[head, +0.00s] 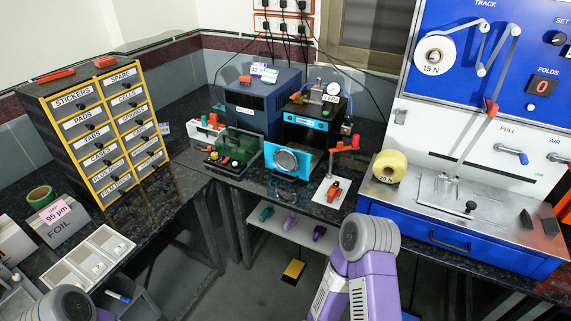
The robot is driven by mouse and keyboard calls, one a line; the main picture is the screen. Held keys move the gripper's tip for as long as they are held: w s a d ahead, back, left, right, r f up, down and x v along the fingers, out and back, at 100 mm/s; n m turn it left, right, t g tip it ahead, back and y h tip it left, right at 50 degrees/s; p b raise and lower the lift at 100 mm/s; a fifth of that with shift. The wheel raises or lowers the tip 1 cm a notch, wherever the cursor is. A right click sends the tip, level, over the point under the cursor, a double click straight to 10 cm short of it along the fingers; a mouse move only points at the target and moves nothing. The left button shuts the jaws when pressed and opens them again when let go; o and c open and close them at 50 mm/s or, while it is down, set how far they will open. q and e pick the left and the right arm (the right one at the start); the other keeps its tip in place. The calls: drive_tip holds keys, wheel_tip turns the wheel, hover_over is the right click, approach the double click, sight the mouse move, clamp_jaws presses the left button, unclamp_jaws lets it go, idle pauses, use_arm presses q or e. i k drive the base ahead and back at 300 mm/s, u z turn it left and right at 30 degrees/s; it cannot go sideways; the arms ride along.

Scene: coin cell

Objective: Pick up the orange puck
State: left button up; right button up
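No thing is plainly recognisable as the orange puck. Small orange-red pieces show in the head view: one piece (245,79) on top of the dark blue box, and one block (105,61) on top of the drawer cabinet. I cannot tell whether either is the puck. My arms show only in part, one at the bottom left corner and one at the bottom centre. Both grippers are out of view.
A labelled drawer cabinet (88,128) stands at the left on a dark bench. A dark blue box (262,108) and a press with a light blue front (305,122) stand at the back. A blue and white machine (400,212) fills the right. A low shelf (283,240) holds small coloured pieces.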

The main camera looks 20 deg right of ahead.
sight(332, 193)
drive_tip(key=u, duration=0.4)
drive_tip(key=i, duration=1.1)
drive_tip(key=z, duration=2.9)
